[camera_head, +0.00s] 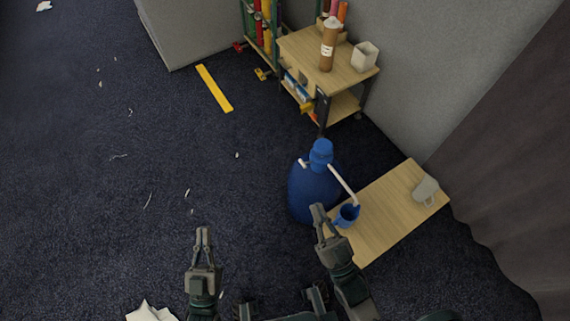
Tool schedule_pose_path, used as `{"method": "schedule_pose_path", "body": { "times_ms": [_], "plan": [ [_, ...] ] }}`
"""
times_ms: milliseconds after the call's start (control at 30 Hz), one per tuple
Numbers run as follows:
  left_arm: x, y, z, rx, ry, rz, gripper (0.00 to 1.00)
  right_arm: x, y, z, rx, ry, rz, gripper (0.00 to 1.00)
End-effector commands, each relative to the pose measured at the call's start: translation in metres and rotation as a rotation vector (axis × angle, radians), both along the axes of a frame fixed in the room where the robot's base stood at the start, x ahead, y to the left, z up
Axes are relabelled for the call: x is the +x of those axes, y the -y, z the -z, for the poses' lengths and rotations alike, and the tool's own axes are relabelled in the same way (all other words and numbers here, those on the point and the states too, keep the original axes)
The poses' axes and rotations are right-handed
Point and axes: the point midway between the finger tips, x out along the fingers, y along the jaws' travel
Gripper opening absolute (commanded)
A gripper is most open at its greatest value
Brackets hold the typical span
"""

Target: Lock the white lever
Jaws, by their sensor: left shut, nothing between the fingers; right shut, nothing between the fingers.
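A large blue bottle (313,190) with a blue cap (321,152) stands at the left end of a low wooden table. A small white part, possibly the white lever (303,163), sticks out at the left of its neck. A long white tube (342,183) slants down right from the neck toward a blue cup (347,214). My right gripper (318,214) is shut and empty, in front of the bottle's lower right side in the picture; I cannot tell if it touches. My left gripper (204,236) is shut and empty, left of the bottle over the carpet.
The wooden table (388,213) also bears a grey mug (425,190) at its right end. A wooden cart (330,80) stands behind with a brown bottle (328,46) and a white cup (365,55). A grey wall and curtain bound the right. Dark carpet at left is mostly clear, with scraps.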

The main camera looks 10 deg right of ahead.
Motion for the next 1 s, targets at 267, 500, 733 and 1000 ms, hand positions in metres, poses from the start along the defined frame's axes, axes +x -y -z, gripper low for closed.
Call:
{"method": "schedule_pose_path", "body": {
  "times_ms": [267,500,733,1000],
  "plan": [
    [0.001,0.000,-0.003,0.000,0.007,0.001,0.00,0.000,0.000,0.000,0.000,-0.003,0.001,0.00],
    [0.012,-0.001,0.035,0.105,-0.329,0.002,0.00,0.072,0.002,0.076,-0.170,-0.226,-0.037,0.00],
    [-0.005,-0.014,0.099,0.228,-0.761,-0.003,0.00,0.152,0.054,0.164,-0.385,-0.522,-0.044,0.00],
    [-0.017,-0.020,0.122,0.260,-0.885,-0.004,0.00,0.167,0.074,0.189,-0.429,-0.604,-0.046,0.00]
  ]
}}
